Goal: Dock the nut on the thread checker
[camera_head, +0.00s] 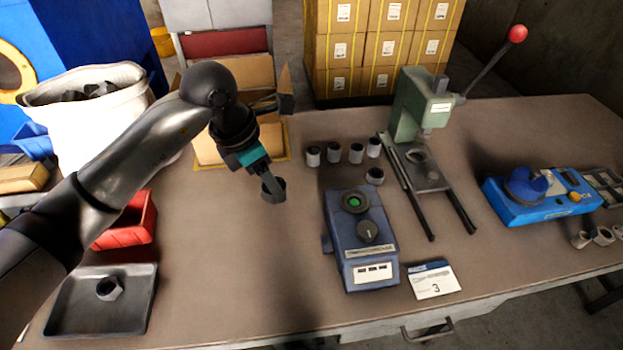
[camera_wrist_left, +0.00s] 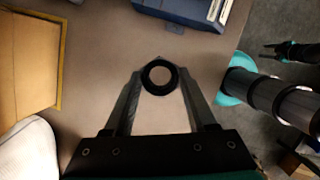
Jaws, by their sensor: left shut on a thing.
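My left gripper (camera_head: 268,182) is shut on a dark nut (camera_head: 273,191) and holds it above the table, left of the thread checker. In the left wrist view the nut (camera_wrist_left: 159,76) sits between the tips of the two fingers, its round hole facing the camera.
Another nut (camera_head: 109,288) lies in a dark tray (camera_head: 67,318) at front left, near a red bin (camera_head: 128,226). Several small cylinders (camera_head: 334,153) and a green lever press (camera_head: 418,105) stand behind the checker. A card (camera_head: 434,281) lies right of it.

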